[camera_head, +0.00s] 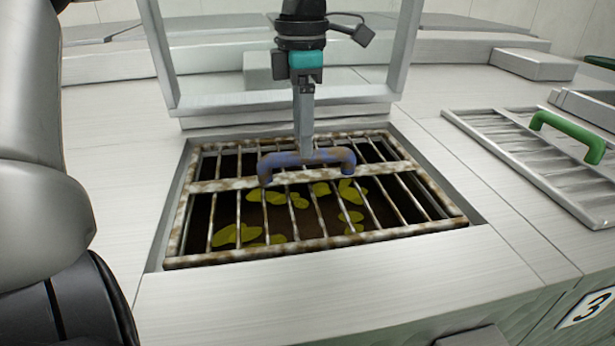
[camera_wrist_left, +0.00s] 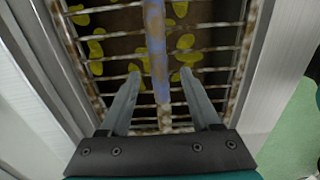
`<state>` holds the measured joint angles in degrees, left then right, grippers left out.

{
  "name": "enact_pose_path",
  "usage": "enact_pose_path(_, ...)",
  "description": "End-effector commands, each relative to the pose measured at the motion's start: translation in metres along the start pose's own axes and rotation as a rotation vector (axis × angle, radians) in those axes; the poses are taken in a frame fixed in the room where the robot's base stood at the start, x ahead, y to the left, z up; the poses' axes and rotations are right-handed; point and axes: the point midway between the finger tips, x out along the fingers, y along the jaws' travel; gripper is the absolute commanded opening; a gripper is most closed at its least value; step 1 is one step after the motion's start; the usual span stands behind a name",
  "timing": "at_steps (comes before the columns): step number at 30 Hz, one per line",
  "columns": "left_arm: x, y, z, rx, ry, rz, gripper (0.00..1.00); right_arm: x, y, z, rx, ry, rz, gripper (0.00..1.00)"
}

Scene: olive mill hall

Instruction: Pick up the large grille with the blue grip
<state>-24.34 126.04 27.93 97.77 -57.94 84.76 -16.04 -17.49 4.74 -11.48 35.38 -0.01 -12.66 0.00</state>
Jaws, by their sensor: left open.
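The large grille (camera_head: 230,184) is a rusty, pale barred frame set in a rectangular opening in the metal top. Its worn blue grip (camera_head: 307,158) arches over the middle crossbar. In the left wrist view the blue grip (camera_wrist_left: 155,45) runs between the two finger lines. My left gripper (camera_head: 307,150) comes down from above with its fingers at the grip. It shows open in the wrist view (camera_wrist_left: 160,74), one finger on each side of the grip. Whether the fingers touch it I cannot tell. My right gripper is not in view.
Yellow-green leaves (camera_head: 237,234) lie in the dark pit below the bars. A raised metal frame (camera_head: 280,103) stands behind the opening. A second grille with a green grip (camera_head: 567,133) lies to the right. The metal top in front (camera_head: 330,290) is clear.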

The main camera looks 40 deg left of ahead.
Motion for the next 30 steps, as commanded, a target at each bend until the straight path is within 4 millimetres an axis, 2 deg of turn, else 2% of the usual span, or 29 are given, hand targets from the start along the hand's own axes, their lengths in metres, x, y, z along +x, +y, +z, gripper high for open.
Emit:
enact_pose_path(5, 0.012, 0.000, 0.002, 0.001, 0.003, -0.003, 0.64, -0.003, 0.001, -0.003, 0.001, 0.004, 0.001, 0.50)
enact_pose_path(15, 0.051, 0.001, 0.007, 0.000, 0.000, -0.002, 0.64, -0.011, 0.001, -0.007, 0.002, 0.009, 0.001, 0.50)
enact_pose_path(23, 0.055, 0.002, 0.008, 0.000, -0.001, 0.001, 0.64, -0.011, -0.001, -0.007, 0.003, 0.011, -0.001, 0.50)
enact_pose_path(30, 0.054, 0.002, 0.008, 0.000, 0.000, 0.001, 0.38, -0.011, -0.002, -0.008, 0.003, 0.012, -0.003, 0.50)
